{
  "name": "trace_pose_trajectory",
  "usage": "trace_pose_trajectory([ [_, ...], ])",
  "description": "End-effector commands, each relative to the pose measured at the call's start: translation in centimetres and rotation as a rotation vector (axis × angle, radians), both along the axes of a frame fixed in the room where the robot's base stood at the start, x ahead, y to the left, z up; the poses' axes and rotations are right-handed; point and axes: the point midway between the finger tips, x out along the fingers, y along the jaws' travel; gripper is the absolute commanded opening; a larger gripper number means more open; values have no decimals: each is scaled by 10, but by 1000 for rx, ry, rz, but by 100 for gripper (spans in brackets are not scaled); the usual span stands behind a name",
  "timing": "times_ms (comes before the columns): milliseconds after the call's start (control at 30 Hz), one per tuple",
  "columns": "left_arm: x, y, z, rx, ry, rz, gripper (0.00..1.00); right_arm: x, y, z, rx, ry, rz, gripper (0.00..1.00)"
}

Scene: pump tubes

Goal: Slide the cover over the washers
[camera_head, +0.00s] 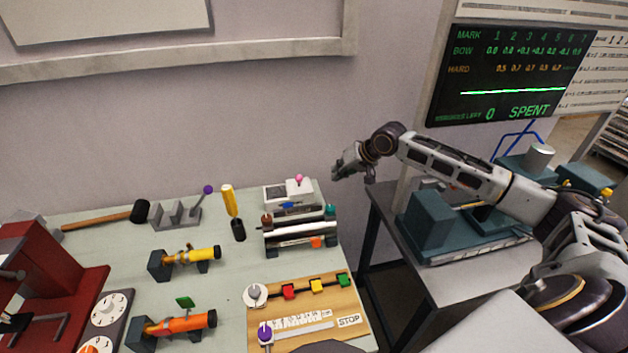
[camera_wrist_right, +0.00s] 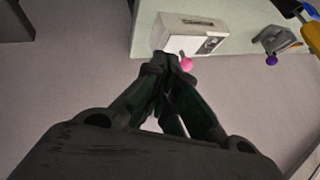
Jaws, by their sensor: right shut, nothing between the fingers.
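A small white and grey box (camera_head: 283,193) with a pink knob (camera_head: 299,179) stands at the table's back right; it looks like the covered holder. The box (camera_wrist_right: 190,38) and pink knob (camera_wrist_right: 187,64) also show in the right wrist view. I cannot make out washers in it, or tell how far its cover extends. My right gripper (camera_head: 337,171) is to the right of the box, off the table's right edge. Its fingertips (camera_wrist_right: 165,62) are shut and empty, appearing close to the knob in the wrist view. My left gripper is not in view.
A roller device (camera_head: 300,234) stands in front of the box. A wooden board (camera_head: 290,320) with coloured blocks lies nearer. A yellow-handled tool (camera_head: 229,200) is to the left. A side table with a teal machine (camera_head: 433,222) stands to the right. The screen (camera_head: 508,75) reads SPENT.

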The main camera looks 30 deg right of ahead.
Motion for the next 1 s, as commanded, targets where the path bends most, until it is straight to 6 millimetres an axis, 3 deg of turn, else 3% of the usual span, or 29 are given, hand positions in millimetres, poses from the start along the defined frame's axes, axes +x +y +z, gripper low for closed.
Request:
trace_pose_trajectory([
  [367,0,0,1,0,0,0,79,9,4,-11,3,-1,-1,0],
  [1000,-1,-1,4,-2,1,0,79,43,21,-56,1,0,0,0],
])
